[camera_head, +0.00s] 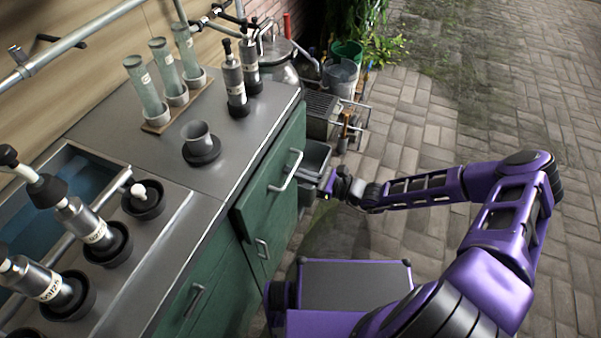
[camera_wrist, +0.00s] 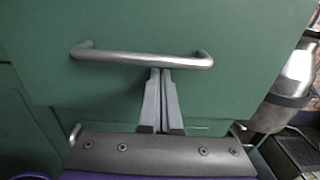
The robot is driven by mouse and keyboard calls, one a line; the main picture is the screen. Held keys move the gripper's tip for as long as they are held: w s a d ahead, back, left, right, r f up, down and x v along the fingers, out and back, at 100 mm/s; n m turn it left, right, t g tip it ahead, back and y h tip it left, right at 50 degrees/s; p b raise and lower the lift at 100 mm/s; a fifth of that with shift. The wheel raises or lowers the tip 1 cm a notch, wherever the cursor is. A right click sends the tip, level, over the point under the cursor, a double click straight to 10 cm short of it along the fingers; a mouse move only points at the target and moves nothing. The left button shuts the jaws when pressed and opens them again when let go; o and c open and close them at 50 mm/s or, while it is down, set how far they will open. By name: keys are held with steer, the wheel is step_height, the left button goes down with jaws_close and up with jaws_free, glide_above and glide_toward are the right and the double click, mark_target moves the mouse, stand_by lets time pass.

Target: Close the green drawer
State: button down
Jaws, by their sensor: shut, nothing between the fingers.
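The green drawer (camera_head: 270,182) is in the front of the counter cabinet, with a bar handle (camera_head: 287,171) across its face. In the head view its front appears to stand slightly out from the cabinet. In the wrist view the green front (camera_wrist: 130,20) fills most of the picture, and its silver handle (camera_wrist: 140,58) runs across the middle. My gripper (camera_head: 327,186) is in front of the drawer face. In the wrist view my gripper (camera_wrist: 161,72) has its two grey fingers together and empty, their tips at the handle bar's lower edge. I cannot tell whether they touch it.
A lower green door (camera_head: 258,262) is below the drawer. The steel counter (camera_head: 225,170) holds metal canisters and a rack of tubes (camera_head: 165,75). A grey bin (camera_head: 313,158) and buckets (camera_head: 340,75) stand beyond the cabinet. The brick paving (camera_head: 440,110) to the right is open.

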mark_target(281, 168)
steer(key=x, duration=0.3)
steer(key=shift+a, duration=0.15)
steer(key=shift+w+a+r, duration=0.1)
steer(key=shift+a, duration=0.1)
stand_by(0.4)
